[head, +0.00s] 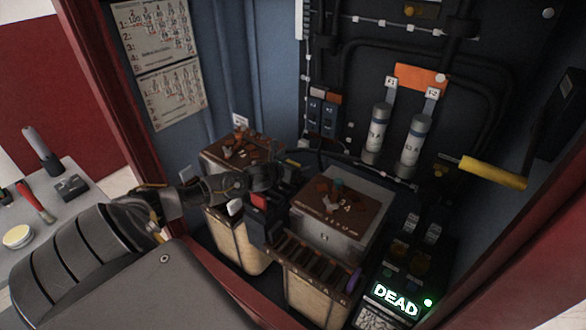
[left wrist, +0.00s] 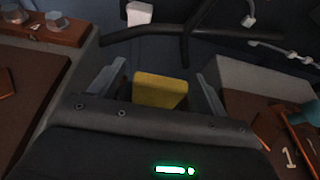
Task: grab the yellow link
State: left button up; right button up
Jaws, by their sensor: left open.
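The yellow link (left wrist: 160,90) shows in the left wrist view as a yellow block between the two grey fingers of my left gripper (left wrist: 155,82). A gap shows on each side of it, so the fingers do not touch it. In the head view only a small yellow piece (head: 292,163) shows, just past my left gripper (head: 282,176), which reaches in between the two brown-topped boxes. My left gripper is open. The lower part of the link is hidden by the gripper body. My right gripper is in neither view.
A brown-topped box (head: 345,203) stands right of the gripper and another (head: 240,150) behind left. Dark cables cross the back wall. A yellow handle (head: 492,172) sticks out at right. A green "DEAD" display (head: 396,300) is at lower right. A grey side table (head: 75,210) is at left.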

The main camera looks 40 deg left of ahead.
pick_arm(q)
jog(key=c, duration=1.2)
jog(key=shift+r, duration=0.15)
jog(key=shift+r+b, duration=0.3)
jog(key=shift+r, duration=0.3)
jog(key=s+d+r+b, duration=0.2)
jog(key=s+d+r, duration=0.6)
jog(key=s+r, duration=0.3)
jog(key=shift+s+r, duration=0.2)
jog(key=shift+s, duration=0.2)
